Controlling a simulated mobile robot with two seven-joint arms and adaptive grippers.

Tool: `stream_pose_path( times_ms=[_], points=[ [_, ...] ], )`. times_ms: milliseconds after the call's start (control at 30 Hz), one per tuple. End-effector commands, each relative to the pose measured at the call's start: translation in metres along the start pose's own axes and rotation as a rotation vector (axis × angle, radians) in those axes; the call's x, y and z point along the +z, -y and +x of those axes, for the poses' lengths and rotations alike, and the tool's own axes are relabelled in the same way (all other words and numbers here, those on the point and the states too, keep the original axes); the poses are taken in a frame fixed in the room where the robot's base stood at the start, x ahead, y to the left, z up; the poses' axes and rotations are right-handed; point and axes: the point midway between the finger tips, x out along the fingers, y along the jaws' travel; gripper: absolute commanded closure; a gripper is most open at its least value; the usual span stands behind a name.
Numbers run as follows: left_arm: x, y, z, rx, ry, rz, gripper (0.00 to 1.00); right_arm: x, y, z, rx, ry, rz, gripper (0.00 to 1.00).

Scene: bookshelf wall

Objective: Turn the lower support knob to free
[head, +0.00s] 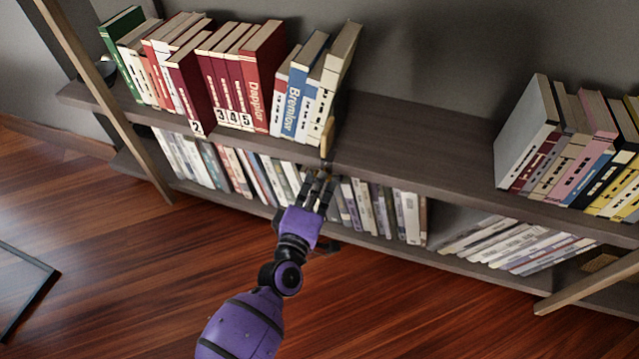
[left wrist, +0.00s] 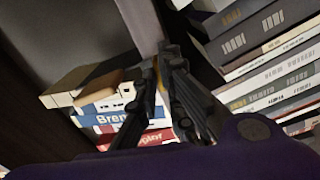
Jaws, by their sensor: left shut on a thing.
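My left gripper (head: 321,178) reaches up to the front edge of the upper shelf, just below an upright tan support piece (head: 327,136) at the end of the book row. Its fingers are closed together on something small at the shelf edge. The lower support knob is not clearly seen; the fingers cover that spot, so I cannot tell how it is turned. In the left wrist view the fingertips (left wrist: 168,52) meet near the top middle, with a small yellowish part (left wrist: 156,70) beside them. My right gripper is not in view.
Books with a blue spine (head: 297,100) and a red "Dapplor" volume (head: 263,75) stand left of the support. The upper shelf (head: 420,150) is bare to its right, up to another book group (head: 575,145). Lower-shelf books (head: 375,210) stand close behind the gripper. The wooden floor (head: 400,300) is clear.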

Motion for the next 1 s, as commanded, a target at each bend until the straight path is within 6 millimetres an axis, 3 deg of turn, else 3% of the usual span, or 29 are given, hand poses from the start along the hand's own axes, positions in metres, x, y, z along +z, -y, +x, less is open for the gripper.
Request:
stream_pose_path(
  times_ms=[333,900,933,1000],
  points=[
    [0.0,0.0017,-0.0008,-0.002,-0.001,-0.149,1.0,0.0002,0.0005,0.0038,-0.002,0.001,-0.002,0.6],
    [-0.0001,0.0012,-0.0008,-0.002,-0.001,-0.179,1.0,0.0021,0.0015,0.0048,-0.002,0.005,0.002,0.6],
    [-0.0001,0.0012,-0.0008,-0.002,-0.001,-0.179,0.9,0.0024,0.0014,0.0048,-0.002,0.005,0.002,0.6],
    [-0.0002,0.0011,-0.0007,-0.002,-0.001,-0.178,0.81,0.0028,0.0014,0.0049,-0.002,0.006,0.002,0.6]
  ],
)
